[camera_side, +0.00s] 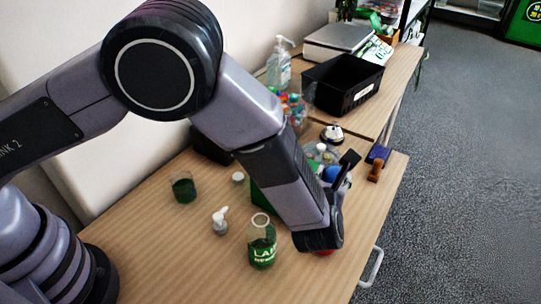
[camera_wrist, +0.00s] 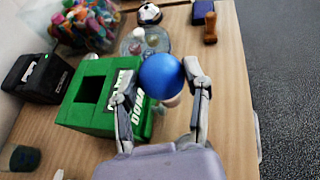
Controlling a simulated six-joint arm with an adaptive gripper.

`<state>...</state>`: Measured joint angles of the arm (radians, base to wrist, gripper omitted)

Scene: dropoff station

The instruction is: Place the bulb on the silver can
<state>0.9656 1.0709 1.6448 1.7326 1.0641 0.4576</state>
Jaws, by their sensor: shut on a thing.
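A round blue bulb (camera_wrist: 161,75) sits between the two fingers of my gripper (camera_wrist: 163,86) in the wrist view, with a paler part below it. The gripper is shut on it. In the side view the blue bulb (camera_side: 331,173) shows partly behind the dark fingers of my gripper (camera_side: 342,176). A round greyish, shiny thing (camera_wrist: 158,34) with small white and green pieces on it lies beyond the bulb. I cannot tell whether it is the silver can. No other silver can is clearly visible, and my arm hides part of the table.
A green box (camera_wrist: 85,112) with a dark opening stands left of the gripper. A black bin (camera_side: 342,84) and a stamp (camera_side: 376,170) are farther back.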

